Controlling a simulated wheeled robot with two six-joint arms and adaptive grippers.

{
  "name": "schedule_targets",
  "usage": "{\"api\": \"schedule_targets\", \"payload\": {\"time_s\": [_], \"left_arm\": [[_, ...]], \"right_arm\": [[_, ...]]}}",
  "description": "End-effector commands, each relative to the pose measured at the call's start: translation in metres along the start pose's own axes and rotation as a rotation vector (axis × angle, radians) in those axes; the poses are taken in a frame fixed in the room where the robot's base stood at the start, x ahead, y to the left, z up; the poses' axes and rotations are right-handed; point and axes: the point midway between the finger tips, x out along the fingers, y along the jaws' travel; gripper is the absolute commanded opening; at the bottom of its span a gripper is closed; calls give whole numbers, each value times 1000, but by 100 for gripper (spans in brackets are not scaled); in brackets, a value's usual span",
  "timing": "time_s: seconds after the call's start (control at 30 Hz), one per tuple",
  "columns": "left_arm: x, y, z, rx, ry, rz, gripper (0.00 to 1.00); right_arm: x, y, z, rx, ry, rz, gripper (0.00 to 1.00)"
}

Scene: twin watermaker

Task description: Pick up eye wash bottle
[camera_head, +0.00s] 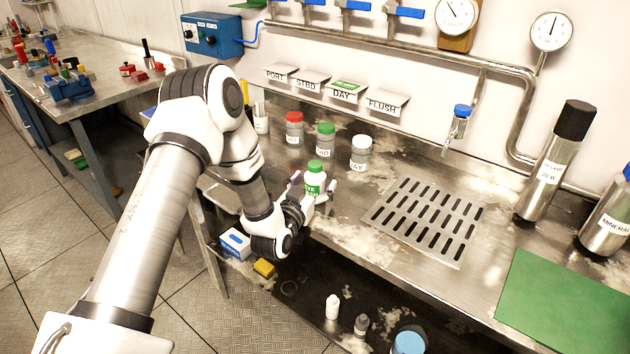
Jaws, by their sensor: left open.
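The eye wash bottle, a small white bottle with a green cap and a green label (315,178), stands upright near the front edge of the steel counter. My left gripper (314,186) is open, with one finger on each side of the bottle. I cannot tell whether the fingers touch it. The bottle's lower part is partly hidden by the gripper. My right gripper does not show.
Jars with red (294,128), green (326,139) and white (361,153) lids stand behind the bottle. A slotted drain plate (382,216) lies to the right, then a green mat (565,305). A pipe tap (459,122) hangs above. A lower shelf holds small bottles (332,307).

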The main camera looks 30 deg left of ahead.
Motion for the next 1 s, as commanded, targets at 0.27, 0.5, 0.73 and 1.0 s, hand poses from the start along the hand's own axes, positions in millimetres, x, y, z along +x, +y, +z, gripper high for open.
{"api": "schedule_targets", "payload": {"time_s": [0.27, 0.5, 0.73, 1.0], "left_arm": [[4, 0, 1, -1, -2, 0, 71], [4, 0, 2, -1, -3, 0, 11], [3, 0, 2, -1, -4, 1, 11], [-15, 0, -16, -4, -3, 0, 11]], "right_arm": [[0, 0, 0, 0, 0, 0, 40], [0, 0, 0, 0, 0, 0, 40], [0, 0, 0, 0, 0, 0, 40], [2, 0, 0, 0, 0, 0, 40]]}}
